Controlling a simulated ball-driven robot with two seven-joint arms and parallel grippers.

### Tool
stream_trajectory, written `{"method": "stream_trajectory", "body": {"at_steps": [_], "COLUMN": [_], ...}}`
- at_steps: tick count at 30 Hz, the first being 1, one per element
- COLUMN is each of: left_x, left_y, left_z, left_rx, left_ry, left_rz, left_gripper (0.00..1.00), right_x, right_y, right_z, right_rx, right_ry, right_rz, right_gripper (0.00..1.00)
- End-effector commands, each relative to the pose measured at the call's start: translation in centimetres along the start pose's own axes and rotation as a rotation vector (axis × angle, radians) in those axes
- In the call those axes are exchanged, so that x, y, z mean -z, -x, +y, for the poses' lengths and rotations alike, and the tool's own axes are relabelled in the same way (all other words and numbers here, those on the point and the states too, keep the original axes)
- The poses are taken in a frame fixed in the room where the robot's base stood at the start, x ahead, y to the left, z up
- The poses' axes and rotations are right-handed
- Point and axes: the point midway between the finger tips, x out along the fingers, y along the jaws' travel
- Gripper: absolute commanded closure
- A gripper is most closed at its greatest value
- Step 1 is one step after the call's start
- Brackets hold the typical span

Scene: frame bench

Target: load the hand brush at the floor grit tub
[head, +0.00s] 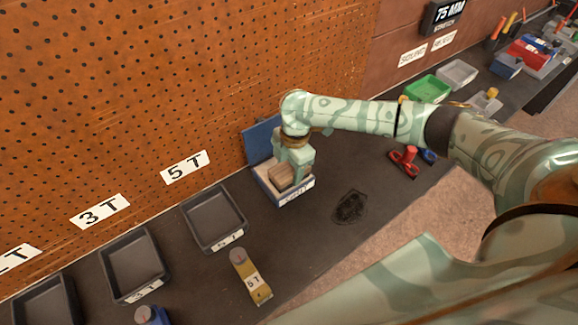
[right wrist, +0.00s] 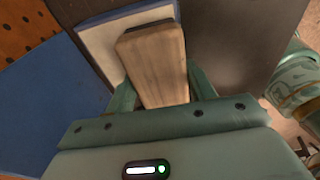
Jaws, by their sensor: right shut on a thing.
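The hand brush, a wooden block (head: 281,177), is between the jaws of my right gripper (head: 290,168). In the right wrist view my right gripper (right wrist: 162,92) is shut on the brush (right wrist: 156,62), with one finger on each side. The grit tub (head: 297,191), a pale and blue box with a lettered front, is directly under the brush. Its pale interior or rim (right wrist: 100,42) shows beside the brush in the right wrist view. The brush's underside is hidden, so I cannot tell whether it touches the grit. My left gripper is not in view.
A blue panel (head: 262,138) stands behind the tub against the pegboard. A dark grey tray (head: 190,232) is to the left, with a yellow tagged tool (head: 247,270) in front. A dark patch (head: 349,207) marks the bench right of the tub. A red tool (head: 404,160) lies beyond.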

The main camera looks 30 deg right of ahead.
Motion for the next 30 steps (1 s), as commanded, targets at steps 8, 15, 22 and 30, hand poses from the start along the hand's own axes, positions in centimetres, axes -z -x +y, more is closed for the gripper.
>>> {"method": "stream_trajectory", "body": {"at_steps": [8,15,22,30], "left_x": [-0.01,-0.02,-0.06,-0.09], "left_y": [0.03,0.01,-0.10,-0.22], "left_z": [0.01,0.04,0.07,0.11], "left_rx": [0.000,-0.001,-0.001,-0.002], "left_ry": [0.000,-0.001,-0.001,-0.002], "left_rz": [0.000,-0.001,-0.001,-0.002], "left_gripper": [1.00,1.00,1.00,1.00], "right_x": [-0.01,-0.01,-0.04,-0.08], "right_y": [0.06,0.00,-0.27,-0.59], "right_z": [0.02,0.02,0.02,0.02], "right_rx": [-0.001,0.000,0.000,0.000], "right_ry": [0.000,0.000,-0.001,-0.001], "right_rz": [0.000,0.000,0.000,0.000], "right_gripper": [0.64,0.64,0.64,0.64]}}
